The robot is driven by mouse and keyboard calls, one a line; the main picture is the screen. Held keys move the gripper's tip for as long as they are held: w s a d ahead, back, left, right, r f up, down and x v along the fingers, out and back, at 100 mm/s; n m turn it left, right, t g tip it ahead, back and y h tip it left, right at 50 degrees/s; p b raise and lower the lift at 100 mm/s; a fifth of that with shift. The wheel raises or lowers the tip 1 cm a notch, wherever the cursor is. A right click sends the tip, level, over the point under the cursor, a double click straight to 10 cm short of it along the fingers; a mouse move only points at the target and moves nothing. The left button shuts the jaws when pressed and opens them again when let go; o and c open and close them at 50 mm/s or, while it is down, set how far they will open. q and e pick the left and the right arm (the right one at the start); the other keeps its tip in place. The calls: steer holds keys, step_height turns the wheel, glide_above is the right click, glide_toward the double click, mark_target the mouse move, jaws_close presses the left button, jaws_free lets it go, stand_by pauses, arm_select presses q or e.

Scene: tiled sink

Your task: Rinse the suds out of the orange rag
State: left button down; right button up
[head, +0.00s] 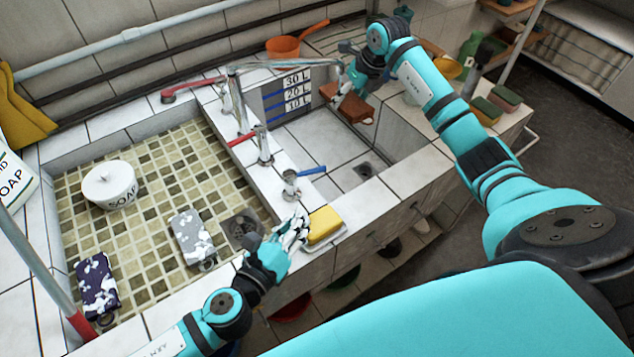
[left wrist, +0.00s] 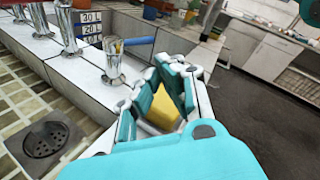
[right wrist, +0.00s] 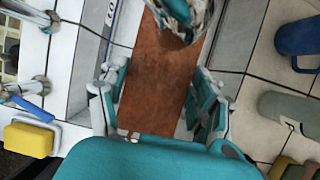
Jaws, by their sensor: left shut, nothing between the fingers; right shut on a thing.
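The orange rag (head: 355,106) hangs over the right basin (head: 325,140), near its back right corner. My right gripper (head: 352,84) is shut on the rag; the rag fills the space between the fingers in the right wrist view (right wrist: 155,80). The basin's white tiled floor and drain (head: 366,171) are visible. My left gripper (head: 298,230) is shut and empty by the front ledge, beside a yellow sponge (head: 324,223), which also shows behind its fingers in the left wrist view (left wrist: 158,106).
Taps with a red handle (head: 243,140) and a blue handle (head: 311,171) stand on the divider. The left basin holds a soap pot (head: 108,182), a grey sudsy rag (head: 190,234) and a purple sudsy rag (head: 95,281). An orange pan (head: 283,47) sits behind; sponges (head: 487,110) lie right.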

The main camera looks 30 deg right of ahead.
mark_target(306, 173)
arm_select(q)
steer(key=n, duration=0.3)
steer(key=shift+s+a, duration=0.1)
steer(key=shift+s, duration=0.25)
steer(key=n, duration=0.2)
steer(key=s+n, duration=0.1)
steer(key=n, duration=0.2)
steer(key=shift+a+r, duration=0.1)
steer(key=shift+r, duration=0.1)
steer(key=n, duration=0.5)
steer(key=shift+s+a+r, duration=0.15)
steer(key=shift+s, duration=0.2)
steer(key=shift+n, duration=0.3)
steer(key=x, duration=1)
steer(key=shift+w+d+f, duration=0.15)
steer(key=shift+w, duration=0.45)
steer(key=shift+w+d+f, duration=0.1)
steer(key=shift+w+d, duration=0.05)
steer(key=shift+w, duration=0.45)
steer(key=shift+w+d+f, duration=0.1)
steer(key=shift+w+f, duration=0.05)
steer(key=shift+w, duration=0.6)
